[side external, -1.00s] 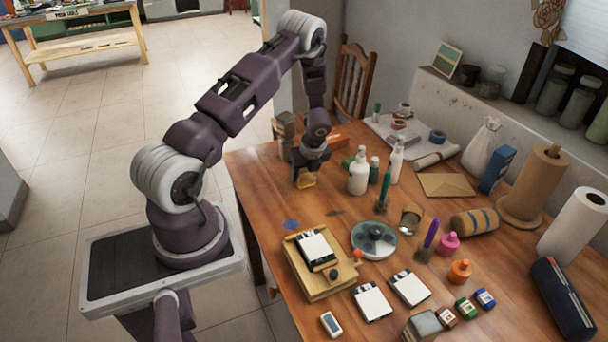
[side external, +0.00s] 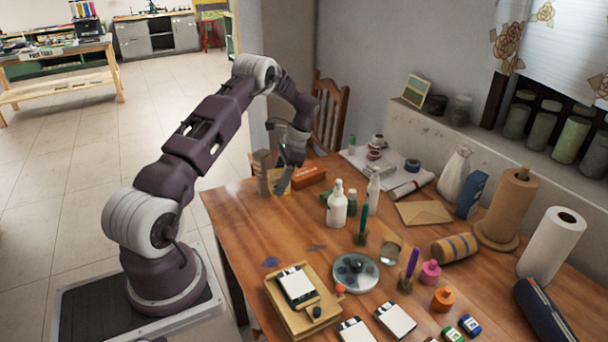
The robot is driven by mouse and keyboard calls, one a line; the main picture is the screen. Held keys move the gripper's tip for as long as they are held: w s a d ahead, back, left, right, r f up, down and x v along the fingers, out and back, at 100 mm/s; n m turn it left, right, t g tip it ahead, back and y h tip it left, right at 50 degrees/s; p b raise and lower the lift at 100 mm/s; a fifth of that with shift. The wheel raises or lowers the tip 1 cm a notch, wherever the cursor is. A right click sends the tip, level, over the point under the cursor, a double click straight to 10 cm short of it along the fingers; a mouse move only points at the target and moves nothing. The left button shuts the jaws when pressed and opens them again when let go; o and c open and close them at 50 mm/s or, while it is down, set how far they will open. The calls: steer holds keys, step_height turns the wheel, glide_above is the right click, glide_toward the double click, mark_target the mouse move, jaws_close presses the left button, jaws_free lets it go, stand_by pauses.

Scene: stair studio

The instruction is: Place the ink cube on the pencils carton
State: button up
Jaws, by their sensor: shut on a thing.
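My gripper (side external: 288,163) is at the far left of the table, pointing down. A low orange box (side external: 309,177), which looks like the pencils carton, lies just right of and behind my gripper. Its label is too small to read. I cannot tell from this view whether the cube touches anything beneath it.
A tan upright box (side external: 262,172) stands close on the left of my gripper. White bottles (side external: 338,206) stand to the right. Small label cubes (side external: 469,325) lie at the front right. The table's left part, in front of my gripper, is mostly clear.

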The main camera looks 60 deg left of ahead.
steer(key=n, duration=0.2)
steer(key=n+h, duration=0.1)
steer(key=n, duration=0.1)
steer(key=a+n+h, duration=0.1)
steer(key=n, duration=0.1)
steer(key=shift+w+f, duration=0.15)
steer(key=shift+w, duration=0.15)
steer(key=n, duration=0.2)
steer(key=n+t+h, duration=0.1)
steer(key=n, duration=0.1)
steer(key=n+h, duration=0.1)
steer(key=shift+w+a+n, duration=0.4)
steer(key=w+n+t+h, duration=0.1)
steer(key=n+t, duration=0.1)
steer(key=n, duration=0.3)
step_height(320, 180, up, 5)
steer(key=n+t+y, duration=0.5)
steer(key=n+y, duration=0.2)
steer(key=n, duration=2.3)
glide_above(304, 175)
steer(key=s+d, duration=0.1)
step_height(304, 175, down, 10)
steer(key=shift+s+d+r, duration=0.15)
steer(key=shift+r, duration=0.05)
